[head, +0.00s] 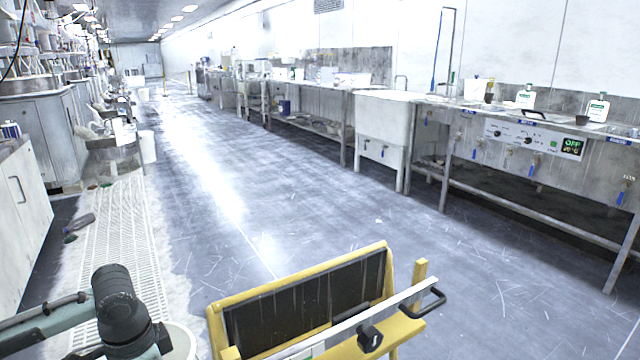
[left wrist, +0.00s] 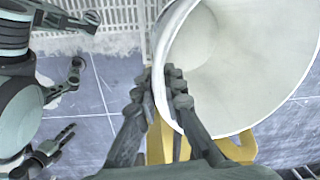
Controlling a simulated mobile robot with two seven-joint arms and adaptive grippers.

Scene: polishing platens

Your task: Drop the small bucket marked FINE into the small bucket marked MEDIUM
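A white bucket (left wrist: 260,60) fills the upper right of the left wrist view, its mouth toward the camera and its inside empty as far as it shows. My left gripper (left wrist: 162,82) is shut on its rim at the left side. A white rounded edge (head: 182,342), likely this bucket, shows beside my left arm at the bottom of the head view; the left fingers are hidden there. No FINE or MEDIUM marking is readable, and I cannot tell which bucket this is. My right gripper (left wrist: 76,98) appears open and empty at the left of the left wrist view.
A yellow frame with a black panel (head: 300,310) stands close in front. A white bucket (head: 147,147) stands by the left benches. The right bench has a sink (head: 385,110), taps, bottles and a small white tub (head: 478,90). The middle aisle floor is clear.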

